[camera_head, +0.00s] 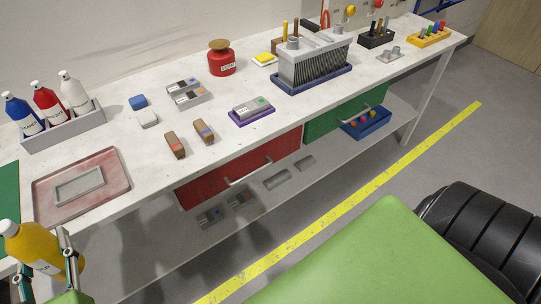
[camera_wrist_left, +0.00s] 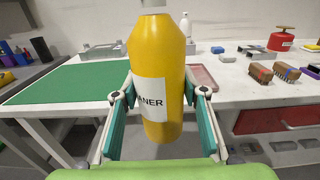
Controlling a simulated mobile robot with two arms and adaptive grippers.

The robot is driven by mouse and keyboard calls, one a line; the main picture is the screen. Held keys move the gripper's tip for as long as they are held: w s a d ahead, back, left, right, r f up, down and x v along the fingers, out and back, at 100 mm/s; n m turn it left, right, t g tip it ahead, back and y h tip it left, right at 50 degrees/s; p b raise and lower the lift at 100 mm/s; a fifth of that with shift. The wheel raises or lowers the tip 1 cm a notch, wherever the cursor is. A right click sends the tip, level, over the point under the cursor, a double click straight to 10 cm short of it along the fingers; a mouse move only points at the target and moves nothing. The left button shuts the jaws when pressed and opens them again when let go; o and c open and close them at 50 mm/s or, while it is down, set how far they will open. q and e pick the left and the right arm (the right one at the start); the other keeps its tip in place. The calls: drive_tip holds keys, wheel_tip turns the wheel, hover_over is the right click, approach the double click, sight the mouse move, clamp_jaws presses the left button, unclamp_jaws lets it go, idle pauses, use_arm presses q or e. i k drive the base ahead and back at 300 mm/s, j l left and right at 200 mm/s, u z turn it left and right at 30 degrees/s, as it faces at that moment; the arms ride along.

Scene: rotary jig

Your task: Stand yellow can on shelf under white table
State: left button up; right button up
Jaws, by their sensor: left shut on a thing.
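The yellow can (camera_head: 30,245) is a bottle-shaped container with a white cap and a white label, at the lower left of the head view. It also shows upright in the middle of the left wrist view (camera_wrist_left: 158,65). My left gripper (camera_head: 52,262) is shut on it, with one finger on each side, in front of the table's edge. The white table (camera_head: 260,135) runs across the head view. The shelf under it (camera_head: 165,240) shows as a pale board below the drawers. My right gripper is not in view.
A red drawer (camera_head: 240,168) and a green drawer (camera_head: 345,112) hang under the tabletop. Grey parts (camera_head: 225,207) and a blue bin (camera_head: 366,122) are on the shelf. A pink tray (camera_head: 80,187) and a bottle rack (camera_head: 62,128) stand on the table near the can.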

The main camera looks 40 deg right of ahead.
sight(248, 184)
drive_tip(key=j+z, duration=0.2)
drive_tip(key=z, duration=1.3)
drive_tip(key=k+j+z, duration=0.1)
drive_tip(key=j, duration=0.25)
drive_tip(key=k+j+z, duration=0.15)
drive_tip(key=j, duration=0.15)
